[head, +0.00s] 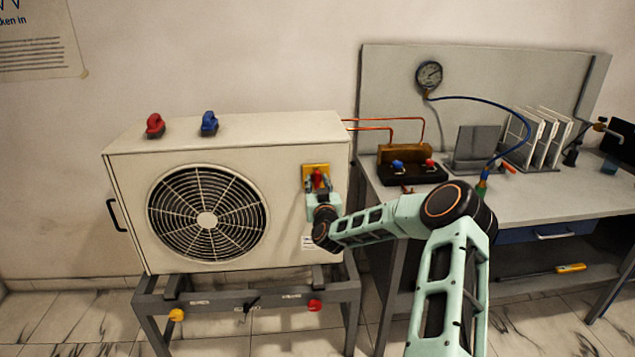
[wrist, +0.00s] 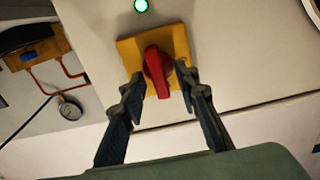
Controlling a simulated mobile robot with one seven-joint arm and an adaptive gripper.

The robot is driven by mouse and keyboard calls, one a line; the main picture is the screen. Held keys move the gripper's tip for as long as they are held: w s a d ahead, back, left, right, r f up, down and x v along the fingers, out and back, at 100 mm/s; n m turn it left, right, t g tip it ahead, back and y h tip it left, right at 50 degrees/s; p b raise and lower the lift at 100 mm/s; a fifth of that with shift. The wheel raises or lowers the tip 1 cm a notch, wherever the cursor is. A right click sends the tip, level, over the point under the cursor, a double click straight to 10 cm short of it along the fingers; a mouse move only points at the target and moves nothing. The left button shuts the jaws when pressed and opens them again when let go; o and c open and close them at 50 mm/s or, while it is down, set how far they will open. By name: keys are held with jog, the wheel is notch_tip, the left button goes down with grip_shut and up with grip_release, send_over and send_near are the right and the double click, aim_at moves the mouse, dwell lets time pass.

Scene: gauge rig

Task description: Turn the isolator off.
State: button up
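The isolator is a red rotary handle (wrist: 157,72) on a yellow square plate (wrist: 181,42), on the front of the beige fan unit. In the head view the red handle (head: 317,179) and yellow plate (head: 316,168) sit at the unit's upper right. My gripper (wrist: 163,92) is open, with one dark finger on each side of the red handle's lower end. I cannot tell whether either finger touches it. In the head view my gripper (head: 318,187) is at the handle, and my wrist hides the area below.
The fan unit (head: 125,205) stands on a grey frame, with a red (head: 155,126) and a blue clamp-like object (head: 209,123) on top. Copper pipes (head: 375,121) run right to a workbench (head: 560,190) with a gauge (head: 429,77) on its back panel.

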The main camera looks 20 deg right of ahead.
jog(key=shift+w, duration=0.1)
grip_shut()
